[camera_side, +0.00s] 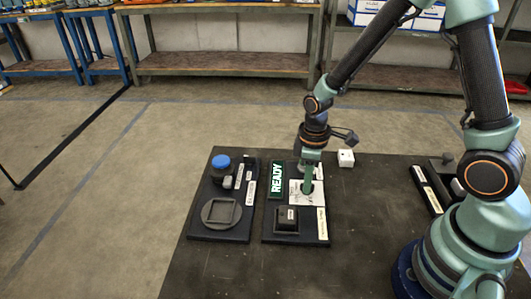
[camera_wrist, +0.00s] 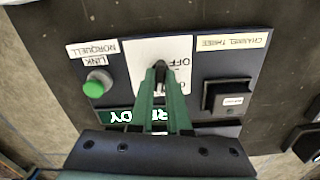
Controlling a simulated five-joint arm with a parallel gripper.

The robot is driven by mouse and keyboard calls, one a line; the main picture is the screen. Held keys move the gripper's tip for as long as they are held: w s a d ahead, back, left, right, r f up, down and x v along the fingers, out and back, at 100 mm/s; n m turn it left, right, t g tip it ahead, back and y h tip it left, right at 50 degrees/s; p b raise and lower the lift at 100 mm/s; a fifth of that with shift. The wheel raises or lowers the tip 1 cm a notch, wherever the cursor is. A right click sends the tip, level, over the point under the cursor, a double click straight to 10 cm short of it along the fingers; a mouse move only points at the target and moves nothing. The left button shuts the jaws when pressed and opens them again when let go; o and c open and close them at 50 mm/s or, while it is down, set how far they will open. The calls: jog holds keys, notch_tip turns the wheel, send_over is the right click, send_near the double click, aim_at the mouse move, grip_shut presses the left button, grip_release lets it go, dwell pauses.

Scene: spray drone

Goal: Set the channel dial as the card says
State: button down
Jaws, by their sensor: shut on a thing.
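The channel dial is a dark knob (camera_wrist: 161,66) on a white plate (camera_wrist: 145,50) marked "OFF"; the other markings are partly hidden by my fingers. My gripper (camera_wrist: 161,82) is shut on the knob, one green finger on each side. In the side view my gripper (camera_side: 308,188) points down onto the white plate (camera_side: 297,198) and hides the knob. The card (camera_wrist: 232,41) reads "CHANNEL THREE" and lies on the same dark panel, upside down in the wrist view. Which mark the knob points to cannot be told.
A black block (camera_wrist: 228,97) and a green button (camera_wrist: 94,88) labelled "LINK NORQUELL" flank the dial. A lit "READY" sign (camera_side: 276,179) stands beside it. A left panel holds a blue-topped part (camera_side: 221,161) and a square-recessed disc (camera_side: 221,212). A white cube (camera_side: 346,158) lies behind.

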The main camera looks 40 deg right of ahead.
jog(key=m, duration=0.7)
dwell(0.6)
jog(key=c, duration=0.9)
grip_release()
notch_tip(320, 180, up, 12)
jog(key=shift+r, duration=0.1)
